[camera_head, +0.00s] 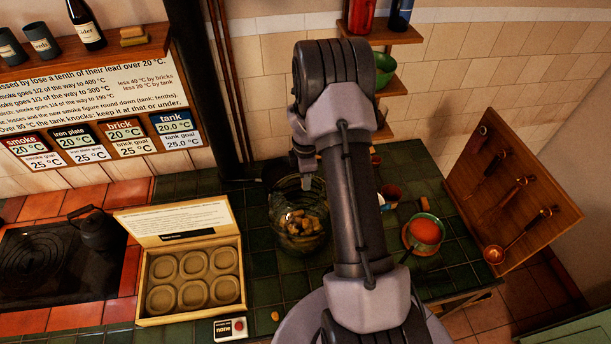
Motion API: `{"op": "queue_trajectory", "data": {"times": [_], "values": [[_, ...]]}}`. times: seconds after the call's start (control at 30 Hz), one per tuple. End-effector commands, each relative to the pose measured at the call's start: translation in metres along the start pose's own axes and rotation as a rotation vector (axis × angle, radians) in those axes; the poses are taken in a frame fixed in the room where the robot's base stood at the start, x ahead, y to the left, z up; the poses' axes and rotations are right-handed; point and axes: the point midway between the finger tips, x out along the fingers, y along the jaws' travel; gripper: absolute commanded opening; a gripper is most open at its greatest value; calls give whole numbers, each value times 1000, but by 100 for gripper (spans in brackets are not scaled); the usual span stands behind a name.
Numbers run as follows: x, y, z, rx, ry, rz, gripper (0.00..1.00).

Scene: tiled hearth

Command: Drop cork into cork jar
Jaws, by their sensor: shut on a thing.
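The cork jar (299,238) is a round glass jar on the dark green tiled counter, with several brown corks in its lower part. My gripper (307,182) points down above the jar's opening, toward its right back side. It is shut on a cork, which is too small and dark to make out between the fingers. I cannot tell whether the fingertips are above the rim or just inside it. My arm hides the area right of the jar. A small orange-brown piece (275,316) lies on the front of the counter.
An open box (148,307) with several round moulds stands left of the jar. A black kettle (96,230) sits by the hotplate (38,262). A dark pipe (205,90) rises behind.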

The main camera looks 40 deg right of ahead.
Motion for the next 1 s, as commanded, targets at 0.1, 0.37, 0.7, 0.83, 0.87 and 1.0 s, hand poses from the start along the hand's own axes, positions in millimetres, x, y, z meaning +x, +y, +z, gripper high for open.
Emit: {"op": "queue_trajectory", "data": {"times": [0.1,0.37,0.7,0.83,0.87,1.0], "values": [[1,0,0,1,0,1,0],[0,0,0,1,0,1,45],[-6,1,0,0,0,3,45],[-32,2,0,2,0,6,45],[-42,2,0,2,0,7,45],[-89,2,0,2,0,7,45]]}}
